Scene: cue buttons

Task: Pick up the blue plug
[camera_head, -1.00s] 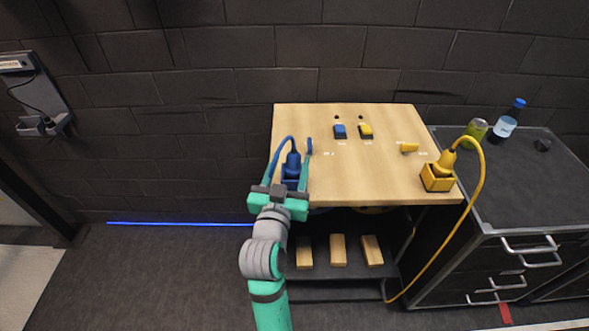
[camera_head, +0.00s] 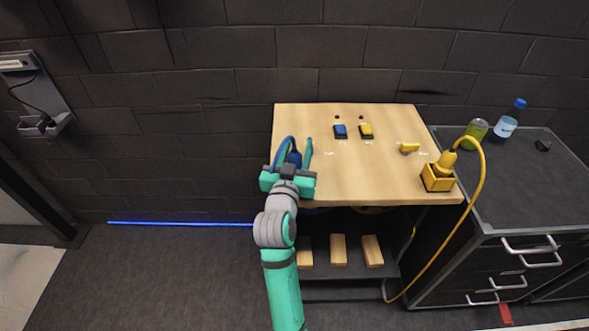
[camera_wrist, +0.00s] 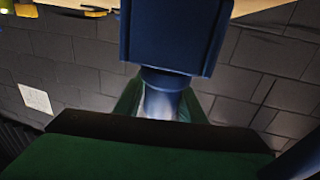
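The blue plug (camera_head: 295,157) is at the table's left front edge, with its blue cable arching up beside it. My gripper (camera_head: 292,158) is over the plug, with one teal finger on each side. In the wrist view a large blue block-like part (camera_wrist: 172,38) fills the top centre, and a narrower blue cylinder (camera_wrist: 163,82) lies between the green fingers. My wrist hides the plug's lower part and its socket in the head view.
The wooden table (camera_head: 350,180) holds a blue button (camera_head: 340,131), a yellow button (camera_head: 366,130), a small yellow piece (camera_head: 409,148) and a yellow plug (camera_head: 445,163) in its yellow socket (camera_head: 438,179). A dark cabinet (camera_head: 510,190) with a bottle and can stands right. The table's middle is clear.

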